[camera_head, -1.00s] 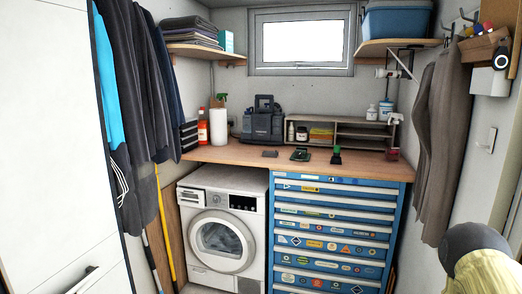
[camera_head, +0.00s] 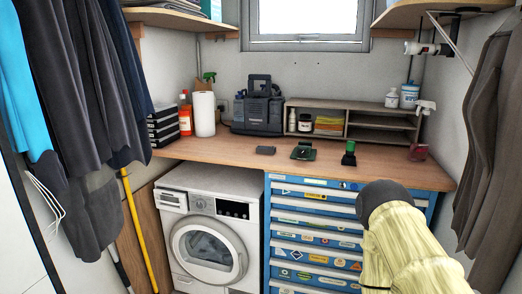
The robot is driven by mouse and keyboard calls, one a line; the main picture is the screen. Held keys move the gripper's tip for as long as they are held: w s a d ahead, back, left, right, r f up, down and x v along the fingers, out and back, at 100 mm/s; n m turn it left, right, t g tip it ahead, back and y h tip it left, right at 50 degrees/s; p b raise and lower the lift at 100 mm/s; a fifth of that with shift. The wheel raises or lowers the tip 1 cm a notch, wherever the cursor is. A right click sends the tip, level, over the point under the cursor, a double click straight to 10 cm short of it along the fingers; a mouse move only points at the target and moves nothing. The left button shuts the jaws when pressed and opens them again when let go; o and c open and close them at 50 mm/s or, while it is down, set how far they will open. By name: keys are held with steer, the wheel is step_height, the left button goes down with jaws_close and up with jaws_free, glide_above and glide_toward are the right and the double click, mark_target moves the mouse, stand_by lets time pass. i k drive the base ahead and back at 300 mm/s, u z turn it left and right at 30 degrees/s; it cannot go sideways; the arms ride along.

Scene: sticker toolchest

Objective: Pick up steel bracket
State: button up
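No object is clearly recognisable as the steel bracket. Three small items lie in a row near the front of the wooden worktop (camera_head: 225,150): a flat dark grey piece (camera_head: 266,150), a black and green item (camera_head: 303,152), and an upright dark item with a green top (camera_head: 349,153). At this size I cannot tell whether one of them is the bracket. My pale yellow arm with a dark grey joint shows at the lower right, in front of the drawer chest. My gripper's fingers are not visible.
The blue sticker-covered drawer chest (camera_head: 312,238) and a white washing machine (camera_head: 207,232) stand under the worktop. Behind are a dark tool case (camera_head: 258,112), a paper towel roll (camera_head: 204,114) and a wooden shelf unit (camera_head: 381,117). Clothes hang at both sides.

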mark_target(264, 149)
steer(key=u, duration=0.4)
steer(key=k, duration=0.55)
steer(key=u, duration=1.05)
steer(key=i, duration=1.05)
steer(key=z, duration=0.65)
steer(key=i, duration=0.75)
steer(key=z, duration=0.85)
